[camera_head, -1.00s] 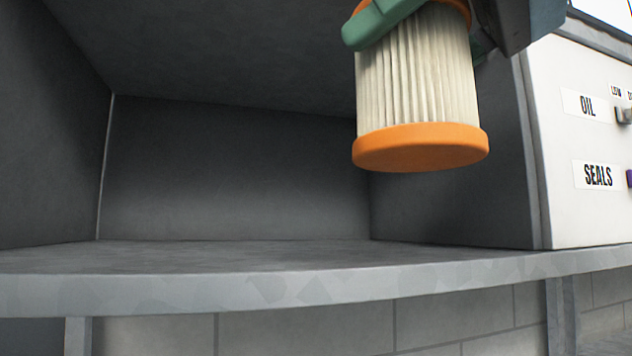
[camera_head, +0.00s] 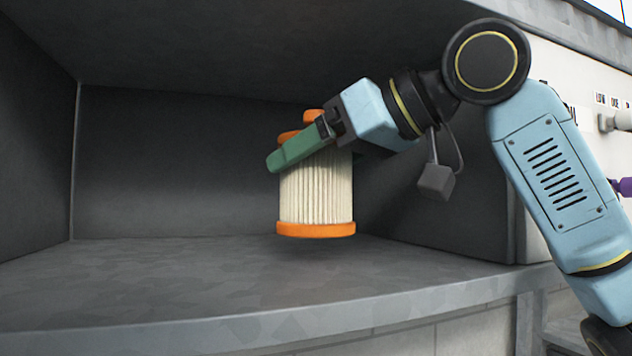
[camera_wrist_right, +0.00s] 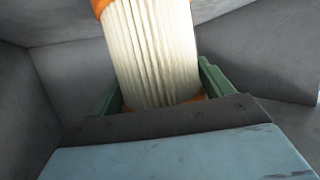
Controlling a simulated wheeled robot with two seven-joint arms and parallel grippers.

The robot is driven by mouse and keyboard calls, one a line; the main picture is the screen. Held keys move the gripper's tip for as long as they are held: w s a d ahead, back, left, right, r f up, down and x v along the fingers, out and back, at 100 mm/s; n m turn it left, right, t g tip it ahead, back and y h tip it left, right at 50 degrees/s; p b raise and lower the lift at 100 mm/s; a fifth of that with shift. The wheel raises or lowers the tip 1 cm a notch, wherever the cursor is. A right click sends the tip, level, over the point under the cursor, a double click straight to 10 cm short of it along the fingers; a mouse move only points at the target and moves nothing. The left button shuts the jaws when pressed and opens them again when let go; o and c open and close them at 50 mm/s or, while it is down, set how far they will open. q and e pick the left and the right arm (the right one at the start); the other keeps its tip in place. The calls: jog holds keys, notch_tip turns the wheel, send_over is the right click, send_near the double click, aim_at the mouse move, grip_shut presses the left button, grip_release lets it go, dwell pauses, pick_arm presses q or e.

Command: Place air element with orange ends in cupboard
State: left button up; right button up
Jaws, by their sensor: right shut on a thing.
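The air element (camera_head: 316,192) is a pleated cream cylinder with orange ends. It hangs upright inside the grey cupboard (camera_head: 190,285), a little above its floor, with a dark shadow beneath. My right gripper (camera_head: 290,150), with green fingers, is shut on the air element near its upper end. In the right wrist view the air element (camera_wrist_right: 152,50) stands between the green fingers of my right gripper (camera_wrist_right: 160,95), with one orange end near the palm and the other at the top edge. My left gripper is not in view.
The cupboard's right wall (camera_head: 465,210) stands close to my right forearm. The cupboard floor is bare, with wide free room to the left of the air element. A white panel with a purple knob (camera_head: 622,187) and a grey knob (camera_head: 618,122) is at the right.

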aim_at(315, 189)
notch_tip(315, 189, down, 3)
jog(key=shift+r, duration=0.15)
jog(key=shift+w+p, duration=0.25)
jog(key=shift+p, duration=0.2)
jog(key=shift+f, duration=0.2)
jog(key=shift+a+f, duration=0.1)
jog(key=o, duration=1)
jog(key=shift+o, duration=0.2)
